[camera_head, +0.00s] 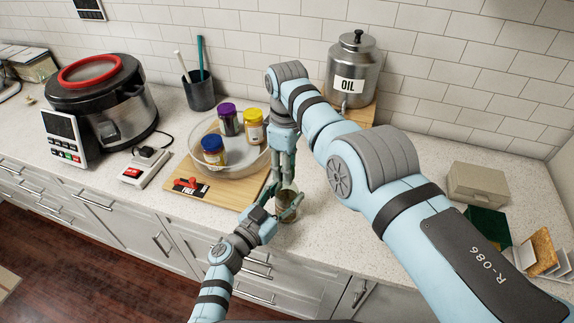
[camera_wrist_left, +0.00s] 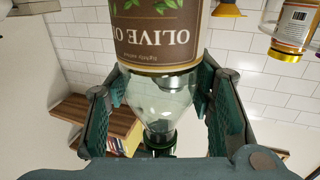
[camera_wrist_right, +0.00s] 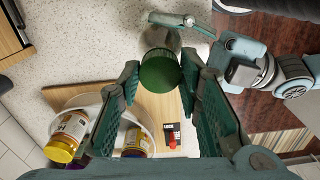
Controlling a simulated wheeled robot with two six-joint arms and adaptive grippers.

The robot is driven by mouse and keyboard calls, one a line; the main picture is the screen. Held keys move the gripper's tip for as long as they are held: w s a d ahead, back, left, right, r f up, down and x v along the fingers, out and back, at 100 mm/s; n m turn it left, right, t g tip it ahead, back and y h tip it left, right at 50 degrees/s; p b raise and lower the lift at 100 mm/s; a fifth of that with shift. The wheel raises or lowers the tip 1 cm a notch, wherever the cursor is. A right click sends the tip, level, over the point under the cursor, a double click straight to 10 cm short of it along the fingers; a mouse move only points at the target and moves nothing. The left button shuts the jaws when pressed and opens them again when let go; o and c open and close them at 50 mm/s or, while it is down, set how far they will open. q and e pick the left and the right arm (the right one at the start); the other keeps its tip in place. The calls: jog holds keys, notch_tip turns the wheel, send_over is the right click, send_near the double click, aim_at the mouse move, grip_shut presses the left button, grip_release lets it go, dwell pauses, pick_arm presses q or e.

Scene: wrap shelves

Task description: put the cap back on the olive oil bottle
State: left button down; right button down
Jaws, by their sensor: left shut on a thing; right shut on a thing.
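The olive oil bottle (camera_head: 287,213) stands upright near the counter's front edge. Its clear shoulder and brown label (camera_wrist_left: 155,38) show inverted in the left wrist view. My left gripper (camera_head: 289,207) comes in from the left, shut around the bottle. My right gripper (camera_head: 284,178) points down over the bottle's top. The green cap (camera_wrist_right: 160,70) sits between its fingertips, held by them, with the bottle directly below it. A dark green band (camera_wrist_left: 160,152) shows by the neck in the left wrist view. I cannot tell whether cap and neck touch; the fingers hide the join in the head view.
A wooden board (camera_head: 190,202) with a round clear tray (camera_head: 232,170) holds several jars, left of the bottle. A metal oil canister (camera_head: 354,65) stands on a wooden block behind. A cooker (camera_head: 97,95) is far left. A beige box (camera_head: 478,184) is at right.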

jog(key=m, duration=0.6)
jog(key=shift+m, duration=0.4)
jog(key=m, duration=0.6)
jog(key=shift+m, duration=0.3)
jog(key=c, duration=1.1)
grip_release()
notch_tip(320, 180, up, 7)
jog(key=shift+d+r, duration=0.1)
jog(key=shift+r, duration=0.1)
pick_arm(q)
jog(key=c, duration=0.7)
grip_release()
